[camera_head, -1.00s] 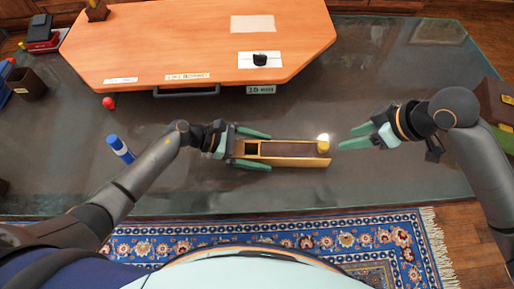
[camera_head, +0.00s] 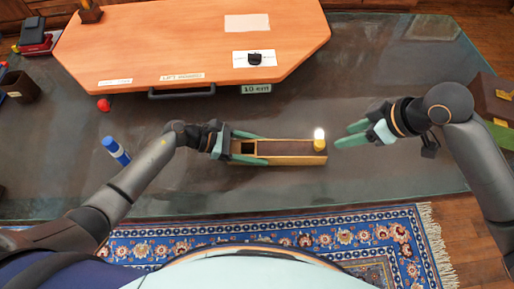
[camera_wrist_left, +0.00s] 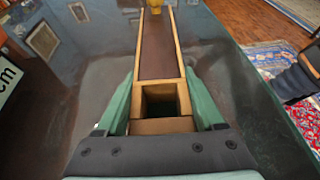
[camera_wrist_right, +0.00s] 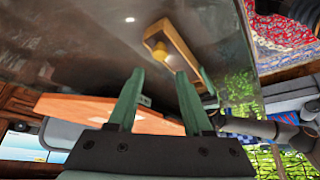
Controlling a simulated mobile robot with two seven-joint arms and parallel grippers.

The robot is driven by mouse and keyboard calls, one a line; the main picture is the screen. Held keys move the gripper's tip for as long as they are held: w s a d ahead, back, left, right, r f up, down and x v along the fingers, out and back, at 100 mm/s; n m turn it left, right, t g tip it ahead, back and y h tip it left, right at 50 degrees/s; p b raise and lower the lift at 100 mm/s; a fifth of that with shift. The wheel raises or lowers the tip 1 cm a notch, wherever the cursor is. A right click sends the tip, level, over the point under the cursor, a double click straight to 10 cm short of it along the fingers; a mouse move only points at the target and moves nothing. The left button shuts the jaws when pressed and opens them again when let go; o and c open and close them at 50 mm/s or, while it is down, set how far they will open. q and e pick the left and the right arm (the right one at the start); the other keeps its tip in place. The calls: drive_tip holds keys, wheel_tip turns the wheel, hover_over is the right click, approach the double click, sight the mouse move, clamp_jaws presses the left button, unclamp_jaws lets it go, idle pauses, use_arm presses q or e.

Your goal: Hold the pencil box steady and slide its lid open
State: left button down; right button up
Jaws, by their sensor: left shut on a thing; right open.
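The pencil box (camera_head: 285,161) is a long light-wood box on the dark glass tabletop. Its dark brown lid (camera_head: 290,147) has a yellow knob (camera_head: 320,145) at the right end. An open gap shows the box's inside at the left end. My left gripper (camera_wrist_left: 159,90) is shut on the pencil box at that left end, one finger along each long side. My right gripper (camera_head: 341,133) is open and empty, just right of the knob and apart from it. In the right wrist view the knob (camera_wrist_right: 159,50) lies beyond the fingertips.
An orange board (camera_head: 190,45) with a dark handle (camera_head: 182,93) lies behind the box. A blue-and-white cylinder (camera_head: 116,150) and a red ball (camera_head: 104,105) are at the left. A brown case (camera_head: 497,100) stands at the far right. The glass around the box is clear.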

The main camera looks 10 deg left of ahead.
drive_tip(key=shift+o, duration=1.4)
drive_tip(key=s+a+f+m+g+y, duration=0.1)
drive_tip(key=s+a+f+m+y, duration=0.1)
drive_tip(key=a+m+y, duration=0.25)
drive_tip(key=m+t+y, duration=0.3)
drive_tip(key=m+t, duration=0.8)
drive_tip(key=m, duration=2.3)
approach(316, 140)
drive_tip(key=shift+a+f+h, duration=0.15)
drive_tip(key=shift+a+h, duration=0.05)
drive_tip(key=shift+h, duration=0.05)
drive_tip(key=shift+f+m, duration=0.15)
drive_tip(key=shift+m, duration=0.2)
drive_tip(key=x, duration=1.1)
drive_tip(key=shift+w, duration=0.35)
clamp_jaws()
